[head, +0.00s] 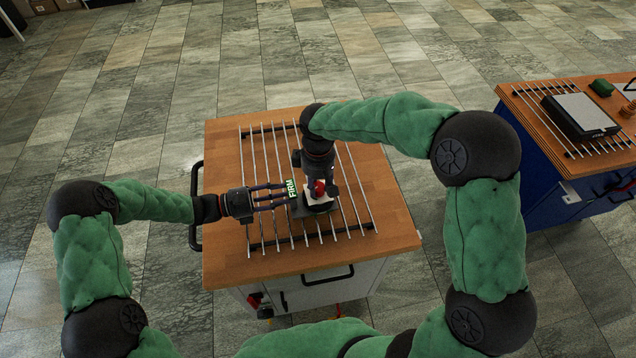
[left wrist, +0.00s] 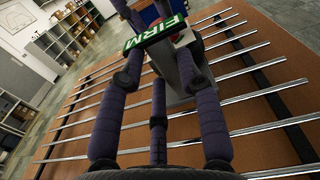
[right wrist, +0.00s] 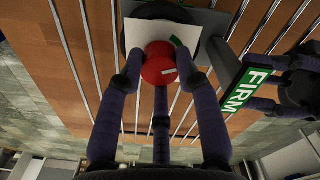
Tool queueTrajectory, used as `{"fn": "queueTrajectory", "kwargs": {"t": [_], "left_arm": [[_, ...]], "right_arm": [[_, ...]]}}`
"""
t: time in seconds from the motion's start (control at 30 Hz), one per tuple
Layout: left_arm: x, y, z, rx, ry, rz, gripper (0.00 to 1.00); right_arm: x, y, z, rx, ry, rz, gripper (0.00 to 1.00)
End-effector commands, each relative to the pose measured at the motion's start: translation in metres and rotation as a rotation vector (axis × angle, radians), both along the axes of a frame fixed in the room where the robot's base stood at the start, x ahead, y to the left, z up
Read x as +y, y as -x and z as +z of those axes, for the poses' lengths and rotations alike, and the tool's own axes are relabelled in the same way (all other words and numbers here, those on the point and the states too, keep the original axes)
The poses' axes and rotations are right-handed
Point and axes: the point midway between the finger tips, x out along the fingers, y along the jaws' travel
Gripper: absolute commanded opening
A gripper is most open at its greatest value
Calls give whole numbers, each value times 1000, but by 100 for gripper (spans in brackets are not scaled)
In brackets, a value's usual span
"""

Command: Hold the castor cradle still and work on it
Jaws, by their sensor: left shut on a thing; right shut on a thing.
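The castor cradle (head: 298,212) stands on the metal rods, a grey piece with a green FIRM label (head: 292,188). The label also shows in the left wrist view (left wrist: 160,32). My left gripper (head: 284,196) comes in from the left, its fingers shut on the cradle's upright grey part (left wrist: 186,72) beside the label. A red knob (right wrist: 158,64) sits on a white plate (right wrist: 140,36) over a dark round part (head: 318,209). My right gripper (head: 318,180) reaches from above and is shut on the red knob. The cradle's underside is hidden.
The rods (head: 352,190) form a rack on a wooden-topped cabinet (head: 395,225), with free rod space to the right. A second bench at right holds a grey-topped device (head: 582,114) and a green item (head: 601,88). Tiled floor lies around.

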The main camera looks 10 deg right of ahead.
Motion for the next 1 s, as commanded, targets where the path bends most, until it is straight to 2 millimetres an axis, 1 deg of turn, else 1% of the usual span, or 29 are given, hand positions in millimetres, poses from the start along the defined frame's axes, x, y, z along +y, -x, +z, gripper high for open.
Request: {"fn": "queueTrajectory", "kwargs": {"t": [0.03, 0.2, 0.43, 0.67, 1.0], "left_arm": [[-3, 2, 0, 2, 1, -5, 0], [-4, 2, 0, 3, 1, -6, 0], [-4, 2, 0, 3, 1, -6, 0], [-5, 2, -1, 4, 1, -7, 0], [-5, 3, -1, 5, 1, -7, 0]], "right_arm": [[5, 1, 0, 0, -7, 38, 1], [6, 2, 0, 0, -8, 159, 2], [7, 2, 0, 1, -8, 270, 2], [7, 2, 0, 0, -9, 318, 2], [7, 2, -1, 0, -9, 326, 2]]}}
